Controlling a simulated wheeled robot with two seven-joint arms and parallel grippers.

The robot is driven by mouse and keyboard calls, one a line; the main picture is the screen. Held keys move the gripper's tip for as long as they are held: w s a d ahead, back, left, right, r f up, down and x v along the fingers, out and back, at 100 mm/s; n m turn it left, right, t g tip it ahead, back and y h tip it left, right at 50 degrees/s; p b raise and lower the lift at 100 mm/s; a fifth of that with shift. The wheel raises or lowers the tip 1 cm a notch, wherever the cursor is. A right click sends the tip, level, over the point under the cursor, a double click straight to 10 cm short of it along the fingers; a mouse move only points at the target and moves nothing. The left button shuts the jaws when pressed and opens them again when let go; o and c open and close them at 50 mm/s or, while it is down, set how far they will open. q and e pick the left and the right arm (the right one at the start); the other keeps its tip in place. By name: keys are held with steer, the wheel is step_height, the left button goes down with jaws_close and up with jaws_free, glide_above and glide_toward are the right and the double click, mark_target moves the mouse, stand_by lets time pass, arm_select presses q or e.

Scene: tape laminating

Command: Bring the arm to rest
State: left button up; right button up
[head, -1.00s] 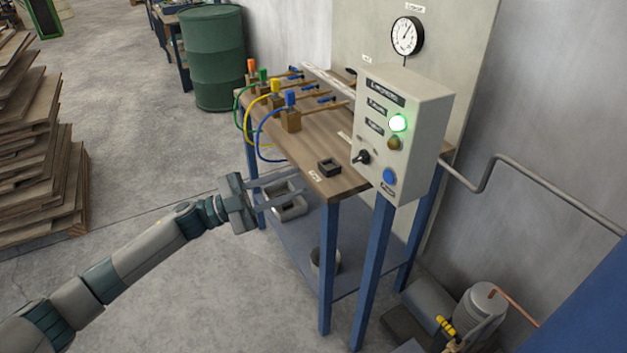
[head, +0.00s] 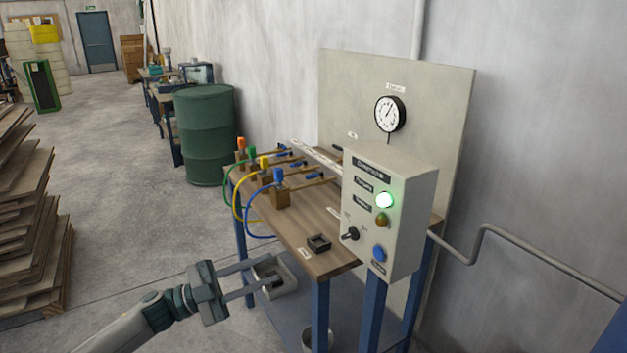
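My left gripper (head: 263,280) reaches in from the lower left in the head view, in front of the workbench's left front side. Its two long grey fingers are spread apart with nothing visible between them, so it is open and empty. Part of the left arm (head: 140,325) shows behind it, reaching to the bottom edge. My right gripper is not in the picture.
The workbench (head: 290,225) carries blue, yellow, green and orange-topped fittings, a small dark square tray (head: 318,244) and a control box (head: 388,220) with a lit green lamp. A green barrel (head: 207,135) and stacked boards (head: 25,220) stand left. Floor between is clear.

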arm_select(q)
steer(key=s+a+f+n+t+y, duration=0.15)
steer(key=f+n+y, duration=0.35)
steer(key=f, duration=0.7)
steer(key=s+a+f+n+t+y, duration=0.1)
steer(key=f+n+t+y, duration=0.35)
steer(key=f, duration=0.75)
steer(key=s+a+f+n+t+y, duration=0.15)
steer(key=f+n+y, duration=0.45)
steer(key=f, duration=0.7)
steer(key=s+f+n+g+y, duration=0.1)
steer(key=s+f+g, duration=0.4)
steer(key=s+f, duration=0.8)
steer(key=s+f+n+g+y, duration=0.2)
steer(key=s+f+n+g, duration=0.2)
steer(key=s+f, duration=0.9)
steer(key=s+d, duration=0.1)
steer(key=s, duration=0.5)
steer(key=shift+s+n+g, duration=0.3)
steer(key=shift+n+g, duration=0.05)
